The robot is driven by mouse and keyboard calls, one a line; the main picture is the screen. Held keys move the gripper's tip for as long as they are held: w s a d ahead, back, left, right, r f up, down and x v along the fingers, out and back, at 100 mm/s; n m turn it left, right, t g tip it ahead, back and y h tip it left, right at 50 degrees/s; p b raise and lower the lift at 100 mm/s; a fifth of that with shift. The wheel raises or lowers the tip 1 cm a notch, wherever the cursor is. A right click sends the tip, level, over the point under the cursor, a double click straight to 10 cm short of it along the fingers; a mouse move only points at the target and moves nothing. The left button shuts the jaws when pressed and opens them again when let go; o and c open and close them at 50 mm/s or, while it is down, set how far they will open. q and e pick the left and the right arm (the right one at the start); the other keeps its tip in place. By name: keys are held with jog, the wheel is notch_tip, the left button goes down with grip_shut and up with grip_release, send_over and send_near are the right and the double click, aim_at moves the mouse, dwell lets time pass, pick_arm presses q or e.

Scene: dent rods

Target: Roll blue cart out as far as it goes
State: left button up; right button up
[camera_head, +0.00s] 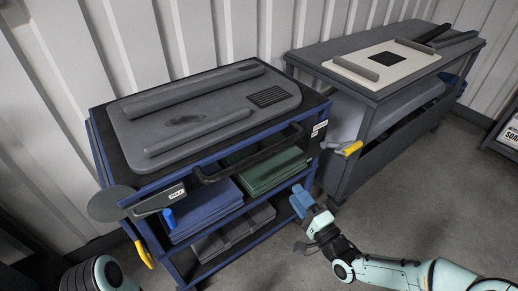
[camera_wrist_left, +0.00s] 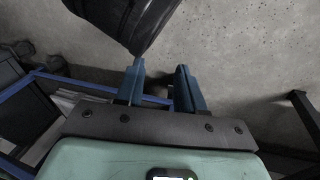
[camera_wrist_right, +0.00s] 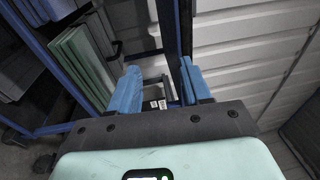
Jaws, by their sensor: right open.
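The blue cart (camera_head: 180,262) stands against the wall at the left of the head view, with a dark top and a black handle bar (camera_head: 250,155) along its front. My right gripper (camera_head: 303,203) is at the cart's right front corner, low beside the blue post. In the right wrist view my right gripper (camera_wrist_right: 160,66) is open, and a blue post (camera_wrist_right: 168,25) shows between and beyond its fingers; contact cannot be told. My left gripper (camera_wrist_left: 160,64) is open and empty in its wrist view, with blue cart framing (camera_wrist_left: 60,80) to the left; the head view does not show its fingers.
A grey panel (camera_head: 215,105) lies on the cart; blue (camera_head: 205,210) and green (camera_head: 270,172) boxes fill its shelf. A dark grey cart (camera_head: 345,175) stands close at its right. A framed sign (camera_head: 510,130) is at far right. The front floor is clear apart from my arms.

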jog(key=n+y, duration=0.1)
jog(key=y, duration=0.1)
send_near(262, 155)
jog(key=s+d+f, duration=0.1)
jog(key=s+d, duration=0.1)
pick_arm(q)
jog(key=shift+g, duration=0.3)
jog(key=f+b, duration=0.1)
jog(key=s+a+f+b, duration=0.1)
jog(key=f, duration=0.2)
jog(key=shift+s+a+b, duration=0.15)
jog(key=shift+s+b, duration=0.1)
jog(key=shift+b, duration=0.15)
pick_arm(e)
jog(key=x, duration=1.3)
jog(key=shift+w+a+f, duration=0.15)
jog(key=shift+w+f, duration=0.1)
jog(key=shift+w, duration=0.05)
grip_shut()
